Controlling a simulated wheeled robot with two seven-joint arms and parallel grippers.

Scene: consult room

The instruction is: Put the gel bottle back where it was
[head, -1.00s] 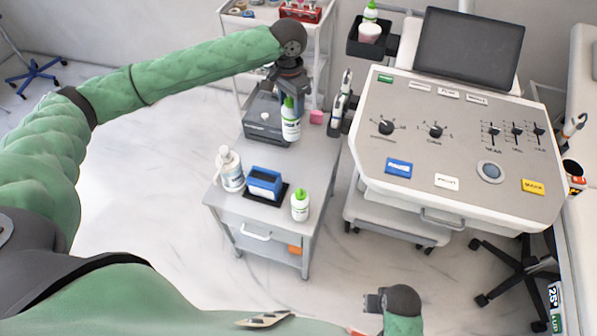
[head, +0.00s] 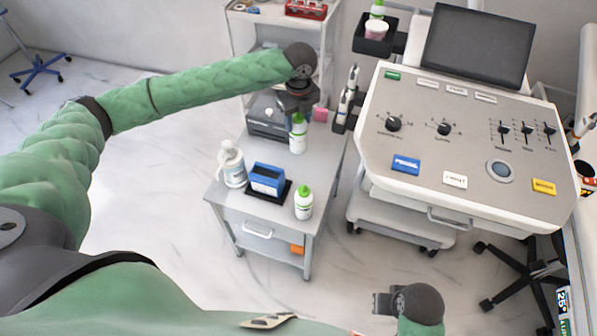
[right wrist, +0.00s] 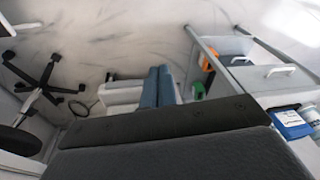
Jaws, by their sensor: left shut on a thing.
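The gel bottle (head: 298,137), white with a green cap, is upright in my left gripper (head: 298,113), which is shut on it near the cap. It is over the back right part of the grey cart top (head: 265,150); I cannot tell whether its base touches the top. A similar green-capped bottle (head: 303,204) stands at the cart's front right corner, apart from my grippers. My right gripper (head: 382,303) is low in front, away from the cart; its jaws cannot be made out.
On the cart stand a white pump bottle (head: 232,165), a blue box (head: 267,179) on a dark mat, and a grey device (head: 267,122) at the back. The console (head: 465,140) with its probe holders is close on the right. Bare cart top lies between the held bottle and the front items.

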